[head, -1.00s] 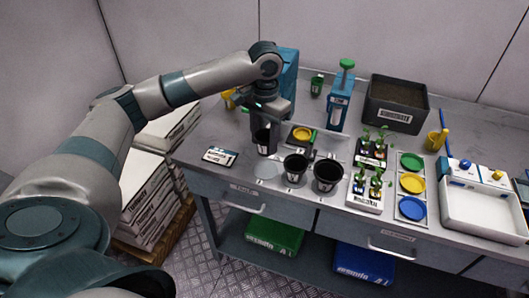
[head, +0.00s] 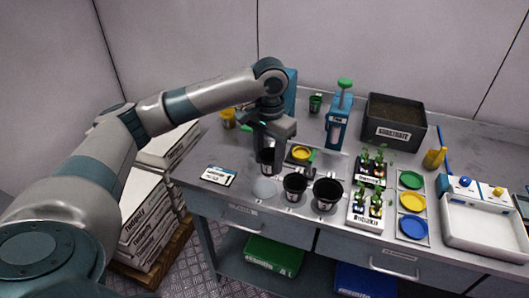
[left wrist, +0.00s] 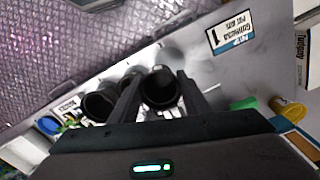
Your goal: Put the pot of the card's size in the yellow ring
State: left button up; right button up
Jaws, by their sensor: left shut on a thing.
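My left gripper (head: 268,150) is shut on a small black pot (head: 267,161), above the bench just behind an empty pale round spot (head: 265,188). In the left wrist view the held pot (left wrist: 159,88) shows between the two fingers (left wrist: 155,80). Two other black pots, a middle one (head: 294,187) and a wider one (head: 327,194), stand to its right. The yellow ring (head: 301,153) lies on a small dark stand right of the held pot. The card (head: 219,176) lies at the left; in the left wrist view it (left wrist: 230,33) appears to read "1". My right gripper is out of view.
Trays of seedlings (head: 365,206) and a plate with green, yellow and blue discs (head: 412,202) stand at the right. A substrate box (head: 397,133), a blue dispenser (head: 338,128) and a white tray (head: 485,225) are also on the bench.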

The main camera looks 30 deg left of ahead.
pick_arm(q)
jog(key=s+d+f+n, duration=0.1)
jog(key=s+d, duration=1.1)
jog(key=d, duration=0.1)
jog(key=shift+d, duration=0.3)
jog(key=shift+f, duration=0.1)
